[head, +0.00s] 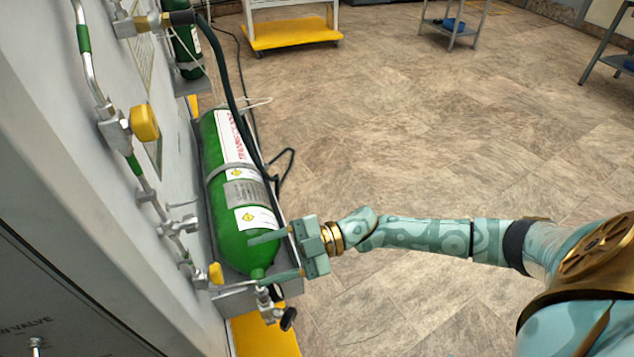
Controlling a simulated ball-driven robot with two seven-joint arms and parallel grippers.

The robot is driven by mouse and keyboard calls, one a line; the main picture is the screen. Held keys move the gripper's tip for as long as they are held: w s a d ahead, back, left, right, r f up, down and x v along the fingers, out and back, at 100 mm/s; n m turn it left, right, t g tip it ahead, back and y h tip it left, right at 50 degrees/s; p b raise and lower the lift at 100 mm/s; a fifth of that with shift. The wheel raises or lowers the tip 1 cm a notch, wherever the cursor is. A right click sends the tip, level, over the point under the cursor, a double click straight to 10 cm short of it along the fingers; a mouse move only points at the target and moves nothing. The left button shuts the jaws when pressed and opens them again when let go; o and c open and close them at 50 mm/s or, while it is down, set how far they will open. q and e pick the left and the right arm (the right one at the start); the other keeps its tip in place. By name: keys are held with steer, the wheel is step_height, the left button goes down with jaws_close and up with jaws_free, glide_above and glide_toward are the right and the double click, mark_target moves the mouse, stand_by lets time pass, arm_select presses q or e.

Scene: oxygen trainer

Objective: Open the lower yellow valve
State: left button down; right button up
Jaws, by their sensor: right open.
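The lower yellow valve (215,273) is a small yellow knob on the pipework at the wall panel, left of the green cylinder's lower end. A larger yellow knob (145,122) sits higher on the same panel. My right gripper (257,260) is open, with its two fingers pointing left towards the lower valve. Its fingers overlap the lower end of the green cylinder (230,200) in the picture. The fingertips are apart from the lower yellow valve, with a visible gap between them. Nothing shows between the fingers except the cylinder behind. My left gripper is out of view.
A black hose (228,85) hangs down beside the cylinder. A metal fitting with a black knob (288,319) sticks out below the gripper. The grey wall panel (60,160) stands close on the left. The tiled floor (430,130) to the right is open.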

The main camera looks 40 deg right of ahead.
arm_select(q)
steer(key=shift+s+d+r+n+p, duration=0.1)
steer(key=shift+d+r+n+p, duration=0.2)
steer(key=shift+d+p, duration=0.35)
arm_select(e)
steer(key=v, duration=0.9)
steer(key=shift+d, duration=0.35)
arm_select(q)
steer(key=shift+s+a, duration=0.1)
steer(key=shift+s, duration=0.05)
